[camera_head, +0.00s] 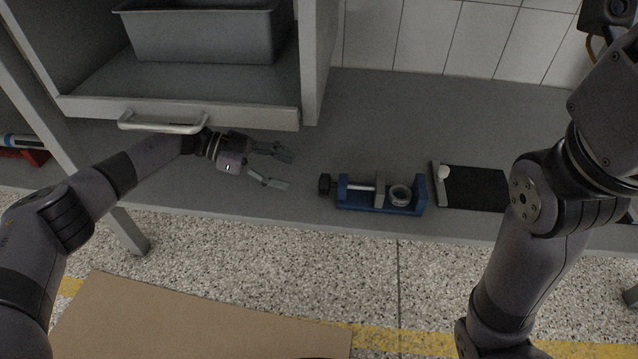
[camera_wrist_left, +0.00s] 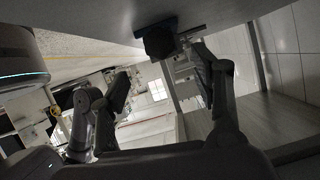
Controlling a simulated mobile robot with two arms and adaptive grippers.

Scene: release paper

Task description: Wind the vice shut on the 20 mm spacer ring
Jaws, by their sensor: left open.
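The blue vice (camera_head: 352,207) lies on the grey bench near its front edge, with its dark winding knob (camera_head: 325,184) on the left end. The spacer ring (camera_head: 400,194) sits between the grey moving jaw (camera_head: 379,188) and the blue fixed end on the right; I cannot tell whether the jaw touches it. My left gripper (camera_head: 281,170) is open and empty, left of the knob and apart from it, fingers pointing right. In the left wrist view the knob (camera_wrist_left: 158,40) shows ahead, beyond the open fingers (camera_wrist_left: 162,85). My right gripper is out of view.
A cabinet with a handle (camera_head: 160,126) and grey bin (camera_head: 205,35) stands behind my left arm. My right arm crosses the bench's right side. Bench behind the vice is clear.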

